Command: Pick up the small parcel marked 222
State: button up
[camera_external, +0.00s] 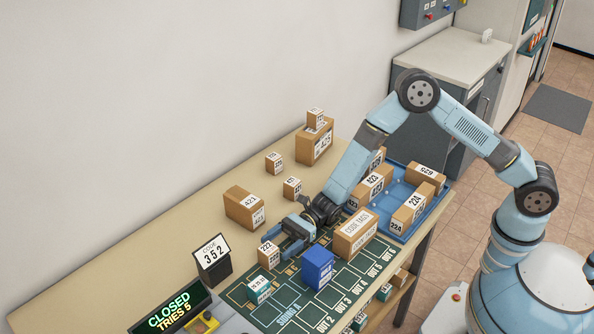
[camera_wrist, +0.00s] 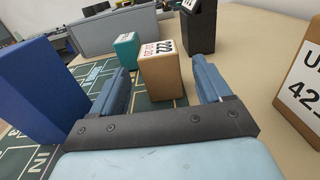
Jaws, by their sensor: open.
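The small parcel marked 222 (camera_external: 268,254) is a brown box with a white label. It stands upright at the edge of the dark green mat (camera_external: 330,296). In the wrist view the parcel (camera_wrist: 160,78) stands ahead, between the lines of my two fingers. My gripper (camera_external: 284,246) is open, low over the table beside the parcel. In the wrist view its two blue fingers (camera_wrist: 162,88) are apart with the parcel between their tips or just beyond them; I cannot tell how deep it sits. I see no contact with either finger.
A blue box (camera_external: 317,268) stands right of the gripper. A teal box (camera_external: 259,289) stands just past the parcel. A black code stand (camera_external: 213,262) is behind it. A larger brown box (camera_external: 245,208) and a code tags box (camera_external: 355,235) flank the arm.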

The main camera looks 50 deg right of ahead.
aim_at(262, 257)
jog(key=shift+w+a, duration=0.15)
jog(key=shift+a, duration=3)
jog(key=shift+r, duration=0.1)
jog(key=c, duration=1.1)
